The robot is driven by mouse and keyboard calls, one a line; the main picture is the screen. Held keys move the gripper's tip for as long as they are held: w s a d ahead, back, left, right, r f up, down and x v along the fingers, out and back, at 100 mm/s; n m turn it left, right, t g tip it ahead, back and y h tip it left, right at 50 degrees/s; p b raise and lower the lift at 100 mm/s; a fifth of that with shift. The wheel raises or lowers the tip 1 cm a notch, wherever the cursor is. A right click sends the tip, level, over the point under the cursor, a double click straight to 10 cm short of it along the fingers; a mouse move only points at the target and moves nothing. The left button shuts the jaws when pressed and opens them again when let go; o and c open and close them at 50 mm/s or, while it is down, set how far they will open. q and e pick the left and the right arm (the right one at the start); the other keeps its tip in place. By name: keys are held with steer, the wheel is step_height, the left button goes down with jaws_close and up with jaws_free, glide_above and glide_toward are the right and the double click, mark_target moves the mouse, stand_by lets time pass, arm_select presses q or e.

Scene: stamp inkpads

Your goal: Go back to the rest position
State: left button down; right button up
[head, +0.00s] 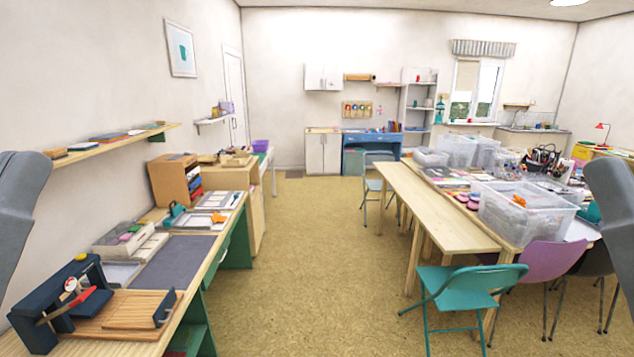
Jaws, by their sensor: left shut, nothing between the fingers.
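Only grey parts of my two arms show in the head view, one at the left edge and one at the right edge. Both stand out to the sides, clear of the furniture in the picture. No fingers of either gripper can be made out. On the left workbench (168,318) stand a dark blue press-like frame (40,312) and a wooden board (118,311). Behind them lie a dark grey mat (175,262), a box of coloured pads (127,238) and several light trays (217,200).
A wall shelf (110,147) hangs above the bench. A wide strip of floor (300,270) is free in the middle. On the right are a long table (425,205) with clear plastic bins (525,214), a teal folding chair (470,277) and a purple chair (550,257).

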step_height(320, 180, up, 34)
steer(key=p, duration=3.1)
steer(key=shift+r, duration=0.2)
